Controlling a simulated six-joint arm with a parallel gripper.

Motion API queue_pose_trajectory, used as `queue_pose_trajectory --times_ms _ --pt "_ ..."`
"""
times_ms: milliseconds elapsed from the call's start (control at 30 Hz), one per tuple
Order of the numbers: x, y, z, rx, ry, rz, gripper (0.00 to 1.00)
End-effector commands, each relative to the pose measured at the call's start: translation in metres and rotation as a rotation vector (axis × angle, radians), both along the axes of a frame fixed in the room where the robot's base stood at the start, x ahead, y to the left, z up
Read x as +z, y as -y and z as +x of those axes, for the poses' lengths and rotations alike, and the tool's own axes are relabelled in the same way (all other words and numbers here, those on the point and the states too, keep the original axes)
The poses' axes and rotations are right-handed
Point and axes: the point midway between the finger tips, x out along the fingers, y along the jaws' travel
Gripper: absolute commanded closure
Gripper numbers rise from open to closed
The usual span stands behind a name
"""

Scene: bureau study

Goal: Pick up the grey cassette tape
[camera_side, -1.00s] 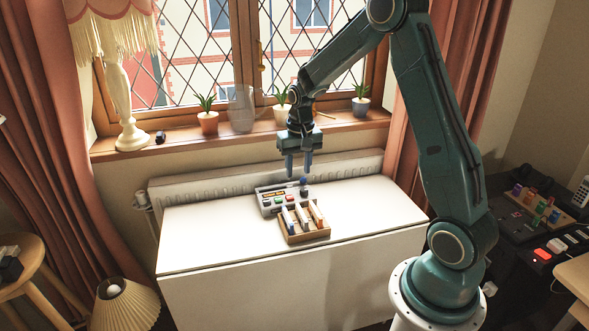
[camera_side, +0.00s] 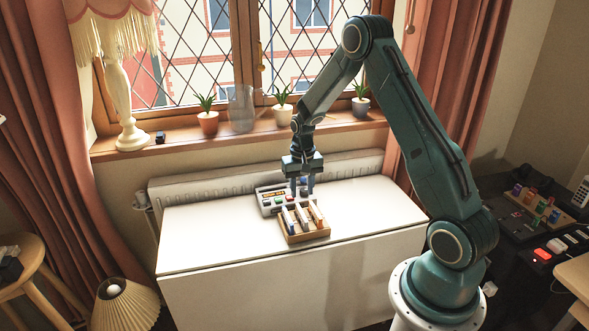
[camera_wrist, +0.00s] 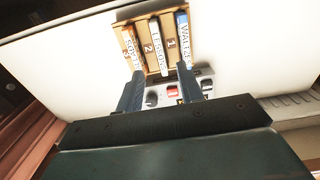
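A wooden rack (camera_side: 307,239) on the white table holds several upright cassette tapes with pale labelled spines; the rack also shows in the wrist view (camera_wrist: 151,14). The middle tape (camera_wrist: 157,42) has a pale label. The tape on the right (camera_wrist: 184,38) has a blue end. I cannot tell for sure which one is grey. My gripper (camera_side: 302,190) points down just behind the rack, over the grey button device. In the wrist view its two fingers (camera_wrist: 160,72) are spread apart with nothing held between them.
A grey device (camera_side: 268,204) with coloured buttons lies right behind the rack. The white table (camera_side: 205,235) is clear to the left and right. A radiator (camera_side: 220,186) and a sill with potted plants (camera_side: 208,122) stand behind.

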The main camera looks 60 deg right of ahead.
Motion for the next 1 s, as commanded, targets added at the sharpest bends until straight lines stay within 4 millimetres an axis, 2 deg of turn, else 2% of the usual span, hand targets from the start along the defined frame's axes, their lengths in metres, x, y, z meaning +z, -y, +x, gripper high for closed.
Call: queue_pose_trajectory --times_ms 100,300,767,1000 --pt "-0.02 -0.001 -0.001 0.0 -0.004 0.002 0.63" --pt "-0.041 0.0 0.0 0.0 -0.001 0.001 0.63" --pt "-0.053 0.0 0.0 0.0 0.0 0.0 0.63" --pt "-0.077 0.002 0.0 0.0 -0.002 0.001 0.63"
